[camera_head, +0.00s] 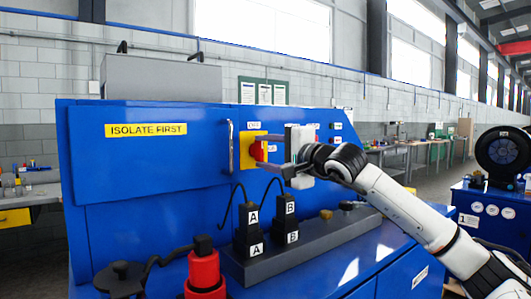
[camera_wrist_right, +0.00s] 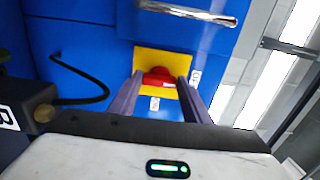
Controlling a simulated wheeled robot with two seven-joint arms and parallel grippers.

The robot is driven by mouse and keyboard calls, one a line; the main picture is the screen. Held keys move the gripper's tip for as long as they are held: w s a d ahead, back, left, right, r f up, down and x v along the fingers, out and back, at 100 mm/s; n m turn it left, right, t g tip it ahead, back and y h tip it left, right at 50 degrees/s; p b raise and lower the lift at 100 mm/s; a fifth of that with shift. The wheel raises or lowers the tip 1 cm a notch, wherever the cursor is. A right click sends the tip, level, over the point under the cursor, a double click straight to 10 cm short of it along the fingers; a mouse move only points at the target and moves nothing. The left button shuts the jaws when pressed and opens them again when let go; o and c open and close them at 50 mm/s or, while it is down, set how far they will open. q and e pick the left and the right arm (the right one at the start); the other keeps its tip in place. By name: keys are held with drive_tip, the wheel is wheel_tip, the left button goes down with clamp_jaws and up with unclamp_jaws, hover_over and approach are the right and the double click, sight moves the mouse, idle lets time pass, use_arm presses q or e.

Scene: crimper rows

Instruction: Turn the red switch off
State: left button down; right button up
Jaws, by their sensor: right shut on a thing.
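The red switch (camera_head: 259,151) is a knob on a yellow plate (camera_head: 244,154) on the blue cabinet's front. My right gripper (camera_head: 264,152) reaches it from the right, its fingers on either side of the knob. In the right wrist view the red switch (camera_wrist_right: 160,76) sits between the two fingertips (camera_wrist_right: 160,84), and the gripper is shut on it. Small white labels (camera_wrist_right: 195,77) lie beside and below the knob in that view, too small to read. The fingers partly hide the knob in the head view. My left gripper is not in view.
The blue cabinet (camera_head: 150,165) bears an "ISOLATE FIRST" label (camera_head: 146,129) and a metal handle (camera_head: 230,145). Black blocks marked A (camera_head: 250,230) and B (camera_head: 286,219) with cables stand below the switch on a grey base (camera_head: 325,236). A red cylinder (camera_head: 205,272) stands at front.

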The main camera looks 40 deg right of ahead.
drive_tip(key=o, duration=1)
drive_tip(key=shift+o, duration=0.2)
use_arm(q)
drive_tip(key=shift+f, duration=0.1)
use_arm(e)
drive_tip(key=shift+s, duration=0.1)
drive_tip(key=shift+s+f+b, duration=0.1)
drive_tip(key=shift+s+b, duration=0.15)
drive_tip(key=shift+b, duration=0.05)
drive_tip(key=s+b, duration=0.4)
drive_tip(key=s, duration=0.1)
drive_tip(key=s+a+b, duration=0.1)
drive_tip(key=s+b, duration=0.1)
drive_tip(key=s, duration=0.1)
drive_tip(key=shift+s+f, duration=0.1)
drive_tip(key=shift+s, duration=0.15)
use_arm(q)
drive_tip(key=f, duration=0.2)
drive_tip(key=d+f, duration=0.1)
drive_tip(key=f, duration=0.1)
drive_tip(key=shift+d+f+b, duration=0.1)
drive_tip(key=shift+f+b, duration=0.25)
drive_tip(key=shift+b, duration=0.05)
use_arm(e)
drive_tip(key=shift+s+a, duration=0.1)
drive_tip(key=shift+s, duration=0.45)
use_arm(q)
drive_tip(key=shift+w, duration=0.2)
